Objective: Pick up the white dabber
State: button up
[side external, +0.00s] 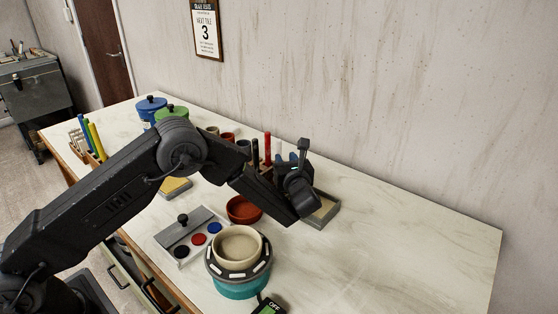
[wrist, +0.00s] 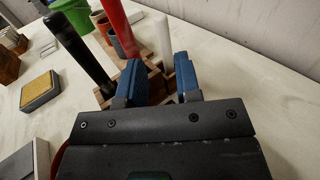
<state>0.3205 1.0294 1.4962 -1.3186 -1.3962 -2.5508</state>
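The white dabber (wrist: 163,40) stands upright in a wooden holder (wrist: 104,98), beside a red dabber (wrist: 117,24) and a black dabber (wrist: 74,46). In the side view the white dabber (side external: 278,147) shows as a small pale tip just left of my gripper (side external: 289,158). In the wrist view my gripper (wrist: 159,80) is open, with its two blue fingers apart. The white dabber shows between the fingers, a little beyond their tips; I cannot tell if it touches either. Its lower part is partly hidden by the fingers.
A grey tray (side external: 329,210) lies under and right of my gripper. A red-brown bowl (side external: 236,218), a beige pot (side external: 239,246) on a teal-based wheel (side external: 240,289) and a tray of color pads (side external: 174,234) stand nearer. The table's right side is clear.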

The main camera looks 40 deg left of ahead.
aim_at(280, 147)
jog(key=x, duration=0.8)
jog(key=shift+w+f, duration=0.15)
jog(key=shift+c, duration=0.5)
grip_shut()
